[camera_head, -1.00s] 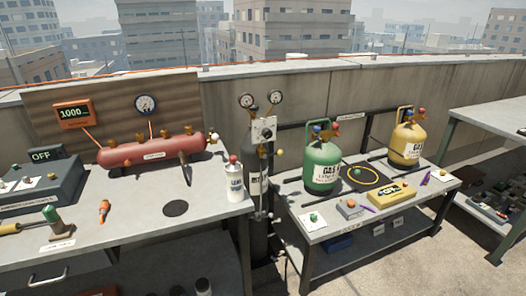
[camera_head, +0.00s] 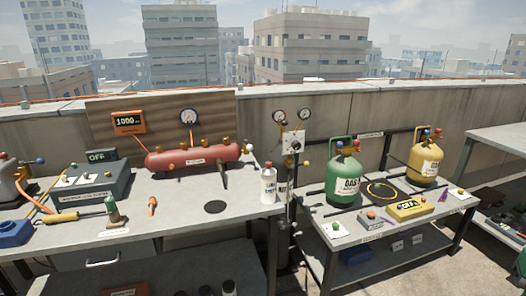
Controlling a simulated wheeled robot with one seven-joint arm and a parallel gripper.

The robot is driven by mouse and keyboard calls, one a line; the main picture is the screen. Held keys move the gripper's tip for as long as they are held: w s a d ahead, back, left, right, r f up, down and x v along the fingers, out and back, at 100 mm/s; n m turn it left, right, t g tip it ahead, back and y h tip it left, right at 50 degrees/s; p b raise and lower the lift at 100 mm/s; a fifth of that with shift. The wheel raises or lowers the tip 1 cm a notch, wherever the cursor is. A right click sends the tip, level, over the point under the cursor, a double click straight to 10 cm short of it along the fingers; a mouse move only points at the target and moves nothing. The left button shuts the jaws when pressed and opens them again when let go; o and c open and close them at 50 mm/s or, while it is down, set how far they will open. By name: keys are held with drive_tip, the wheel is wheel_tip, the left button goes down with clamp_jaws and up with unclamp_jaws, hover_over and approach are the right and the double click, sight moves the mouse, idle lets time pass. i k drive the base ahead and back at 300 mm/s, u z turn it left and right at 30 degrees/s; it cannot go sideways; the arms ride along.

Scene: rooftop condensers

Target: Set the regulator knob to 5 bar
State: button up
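The regulator stands at the gap between the two benches. It has a pale square panel (camera_head: 291,141) with a small dark knob (camera_head: 295,146) on its face. Two round gauges, a left gauge (camera_head: 279,116) and a right gauge (camera_head: 305,115), sit above the panel. Their needles and the knob's setting are too small to read. A dark upright cylinder below the panel is partly hidden by the left bench and a white bottle. My gripper is not in view.
The right bench holds a green cylinder (camera_head: 343,175), a yellow cylinder (camera_head: 425,160) and small boxes. Concrete floor shows at lower right.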

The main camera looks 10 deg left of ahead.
sight(296, 145)
drive_tip(key=u, duration=0.75)
drive_tip(key=i, duration=1)
